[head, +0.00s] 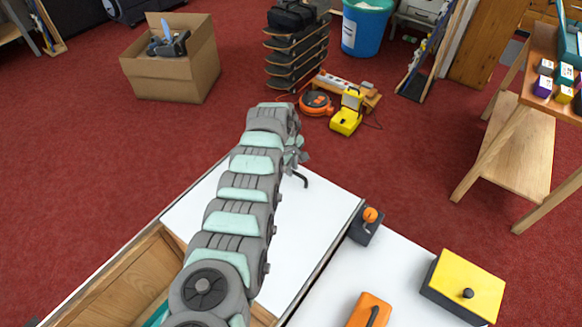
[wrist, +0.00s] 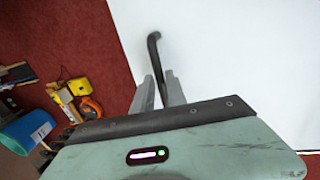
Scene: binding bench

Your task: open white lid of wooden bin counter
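The white lid (head: 312,215) lies flat over part of the wooden bin counter (head: 112,290). Open wooden bin space shows at the lower left, in front of the lid. A dark bent handle (head: 300,180) sticks out near the lid's far edge. My gripper (head: 297,160) is at this handle, partly hidden behind my arm. In the wrist view, the handle (wrist: 153,45) runs down between the two grey fingers of my gripper (wrist: 160,80), which look closed on it. The white lid (wrist: 240,50) fills the right side there.
On the white surface to the right are a joystick box (head: 366,226), an orange-topped item (head: 369,312) and a yellow box (head: 465,285). A yellow case (head: 347,112) and orange reel (head: 316,103) lie beyond the counter. The red floor at left is clear up to a cardboard box (head: 175,80).

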